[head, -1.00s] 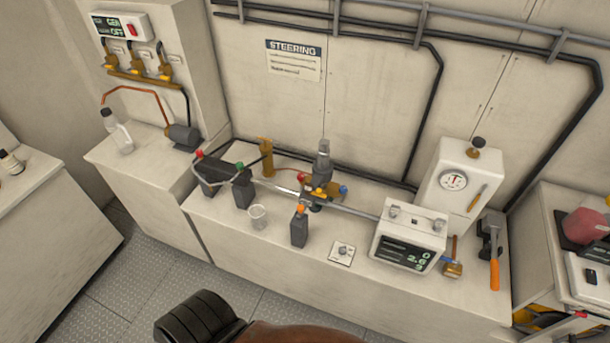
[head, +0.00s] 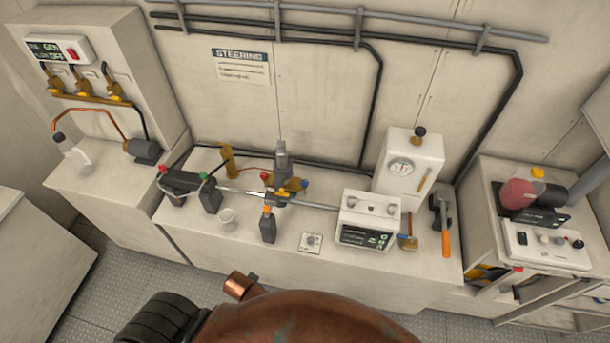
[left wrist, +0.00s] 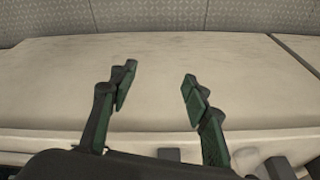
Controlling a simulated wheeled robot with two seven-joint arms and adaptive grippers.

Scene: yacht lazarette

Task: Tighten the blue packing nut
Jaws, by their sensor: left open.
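The blue nut (head: 305,184) is a small blue spot at the right side of a brass fitting (head: 286,190) on the steering bench, in the head view. A red part (head: 263,178) shows at the fitting's left side, and a grey cylinder (head: 281,160) stands above it. A grey rod runs sideways through this assembly. My left gripper (left wrist: 160,88) is open and empty in the left wrist view, above a bare pale surface. It does not show in the head view, and the nut does not show in the left wrist view. My right gripper is in neither view.
A display box (head: 367,222), a white gauge cabinet (head: 408,165) and an orange-handled tool (head: 446,232) stand right of the fitting. The bench front is mostly clear.

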